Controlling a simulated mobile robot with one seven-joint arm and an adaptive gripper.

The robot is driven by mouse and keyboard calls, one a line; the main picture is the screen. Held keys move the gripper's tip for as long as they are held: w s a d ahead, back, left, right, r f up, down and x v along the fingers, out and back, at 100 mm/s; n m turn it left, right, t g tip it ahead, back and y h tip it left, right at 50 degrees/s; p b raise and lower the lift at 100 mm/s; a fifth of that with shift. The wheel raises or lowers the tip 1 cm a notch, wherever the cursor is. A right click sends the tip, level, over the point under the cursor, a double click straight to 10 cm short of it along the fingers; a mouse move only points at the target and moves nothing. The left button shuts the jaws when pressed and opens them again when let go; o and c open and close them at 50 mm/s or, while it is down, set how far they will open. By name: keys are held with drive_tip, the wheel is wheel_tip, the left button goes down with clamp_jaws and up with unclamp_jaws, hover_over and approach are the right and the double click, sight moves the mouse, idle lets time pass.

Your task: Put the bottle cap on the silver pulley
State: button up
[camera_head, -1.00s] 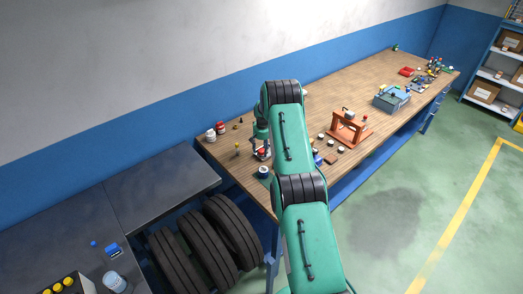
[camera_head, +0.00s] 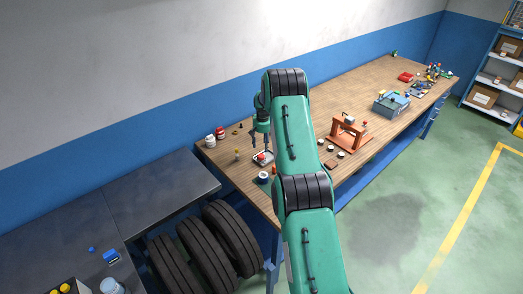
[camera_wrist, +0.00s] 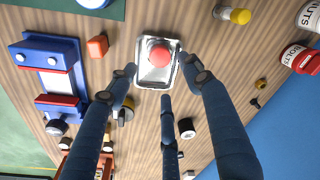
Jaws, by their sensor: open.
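A round red piece that looks like a cap (camera_wrist: 160,55) sits in a shallow silver square tray (camera_wrist: 143,76). It also shows in the head view (camera_head: 262,156) near the workbench's left end. My gripper (camera_wrist: 166,82) is open, its blue fingers spread around and above the tray's near side, with nothing held between them. In the head view my gripper (camera_head: 261,138) hangs above the tray. I cannot clearly pick out a silver pulley; a small dark disc with a pale top (camera_wrist: 187,128) lies beyond the fingers, and a brass-coloured round part (camera_wrist: 124,112) is partly hidden by one finger.
Red and white jars (camera_head: 216,136) stand near the wall. An orange frame (camera_head: 346,135) stands farther right, with several small discs near it. The bench's middle has bare room.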

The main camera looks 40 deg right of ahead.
drive_tip(key=shift+s+a+r, duration=0.1)
drive_tip(key=shift+s+r, duration=0.1)
drive_tip(key=shift+r, duration=1.6)
